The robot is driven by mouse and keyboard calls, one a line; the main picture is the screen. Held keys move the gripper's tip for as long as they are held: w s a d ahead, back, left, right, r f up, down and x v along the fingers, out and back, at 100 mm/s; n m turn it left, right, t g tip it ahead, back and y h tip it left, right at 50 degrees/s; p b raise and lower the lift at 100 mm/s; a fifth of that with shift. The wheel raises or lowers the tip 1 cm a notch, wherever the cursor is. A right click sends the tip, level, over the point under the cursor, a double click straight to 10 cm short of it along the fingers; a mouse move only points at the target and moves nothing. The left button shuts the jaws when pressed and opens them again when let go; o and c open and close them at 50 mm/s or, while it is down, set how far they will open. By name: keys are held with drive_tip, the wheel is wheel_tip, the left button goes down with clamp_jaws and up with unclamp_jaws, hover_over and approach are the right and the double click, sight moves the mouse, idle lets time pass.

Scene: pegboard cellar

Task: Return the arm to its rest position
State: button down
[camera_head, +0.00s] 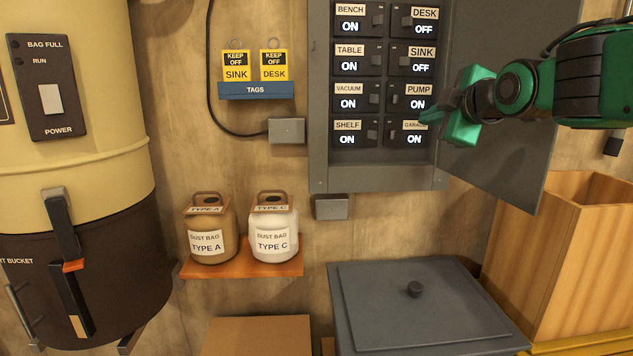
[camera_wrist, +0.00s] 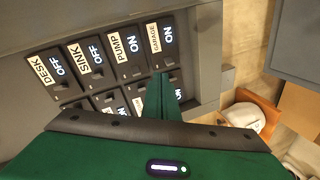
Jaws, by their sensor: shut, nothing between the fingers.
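My gripper (camera_head: 428,116) is green and black and reaches in from the right in the head view. It is shut and empty, its tip in front of the right column of the breaker panel (camera_head: 318,150), by the PUMP and GARAGE switches. In the wrist view its green fingers (camera_wrist: 163,95) are together, just below the GARAGE switch (camera_wrist: 161,45). Whether the fingertips touch the panel I cannot tell. The DESK switch (camera_head: 414,21) and SINK switch (camera_head: 412,61) read OFF. The BENCH, TABLE, VACUUM, SHELF, PUMP and GARAGE switches read ON.
The open panel door (camera_head: 510,165) hangs behind my arm on the right. A wooden bin (camera_head: 575,270) and a grey lidded box (camera_head: 400,310) stand below. Two dust bag jugs sit on an orange shelf (camera_head: 240,270). A large dust collector (camera_head: 80,170) stands at left.

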drive_tip(key=s+d+f+m+g+h, duration=0.1)
drive_tip(key=s+d+f+m+g, duration=0.1)
drive_tip(key=s+f+m+g, duration=0.65)
drive_tip(key=s+d+f+m+t, duration=0.15)
drive_tip(key=s+f, duration=0.45)
drive_tip(key=f, duration=0.8)
drive_tip(key=s+d+f+m+g+h, duration=0.1)
drive_tip(key=s+f+m+g, duration=0.5)
drive_tip(key=f, duration=0.5)
drive_tip(key=s+d+m+g, duration=0.1)
drive_tip(key=s+d+m, duration=0.1)
drive_tip(key=s+d, duration=0.3)
drive_tip(key=s+d+f+m+g, duration=0.1)
drive_tip(key=s+d+m, duration=0.2)
drive_tip(key=s+d, duration=0.3)
drive_tip(key=s, duration=0.5)
drive_tip(key=shift+s+f+y, duration=0.15)
drive_tip(key=shift+s+y, duration=0.15)
drive_tip(key=shift+s, duration=0.1)
drive_tip(key=shift+w+f, duration=0.25)
drive_tip(key=shift+w, duration=0.4)
